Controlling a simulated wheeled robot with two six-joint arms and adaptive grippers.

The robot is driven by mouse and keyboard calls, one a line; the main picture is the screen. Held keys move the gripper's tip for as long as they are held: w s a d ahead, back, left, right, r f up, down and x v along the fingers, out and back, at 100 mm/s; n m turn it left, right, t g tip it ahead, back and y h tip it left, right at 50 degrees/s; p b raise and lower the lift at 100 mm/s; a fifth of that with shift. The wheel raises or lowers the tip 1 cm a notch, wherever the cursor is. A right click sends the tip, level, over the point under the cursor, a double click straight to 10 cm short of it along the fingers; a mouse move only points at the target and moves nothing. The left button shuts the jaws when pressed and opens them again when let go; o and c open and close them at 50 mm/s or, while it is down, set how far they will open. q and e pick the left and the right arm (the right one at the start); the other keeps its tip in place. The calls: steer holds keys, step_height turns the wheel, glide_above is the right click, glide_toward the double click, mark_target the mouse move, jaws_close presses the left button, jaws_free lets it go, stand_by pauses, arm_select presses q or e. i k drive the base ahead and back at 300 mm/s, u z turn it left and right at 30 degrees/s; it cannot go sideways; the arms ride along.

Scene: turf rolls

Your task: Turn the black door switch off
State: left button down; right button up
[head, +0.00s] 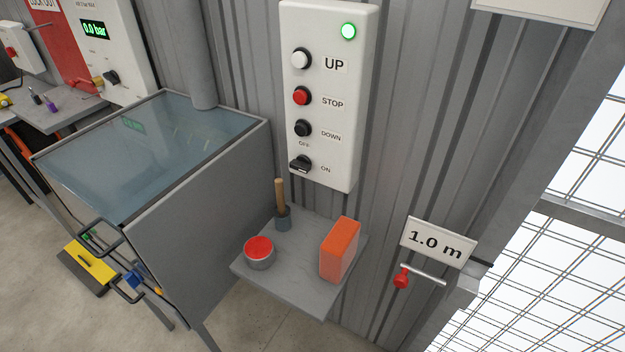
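The black door switch (300,164) is a rotary knob at the bottom of a white control panel (312,105) on the corrugated wall. An OFF label (304,143) is above the knob and an ON label (325,169) is to its right. Its handle lies roughly crosswise, seemingly in line with ON; the exact pointing direction is hard to tell. A green lamp (348,31) at the panel's top is lit. Above the switch are the white UP button (301,59), the red STOP button (302,96) and the black DOWN button (303,128). Neither gripper is in view.
Below the panel, a grey shelf (286,284) holds a red-topped tin (259,252), a wooden-handled tool (281,200) and an orange box (340,250). A grey glass-topped cabinet (197,205) stands left. A red-knobbed lever (402,277) is right, below a "1.0 m" sign (438,242).

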mark_target(302, 163)
steer(key=u, duration=1.45)
steer(key=k, duration=1)
steer(key=z, duration=1.7)
steer(key=i, duration=0.5)
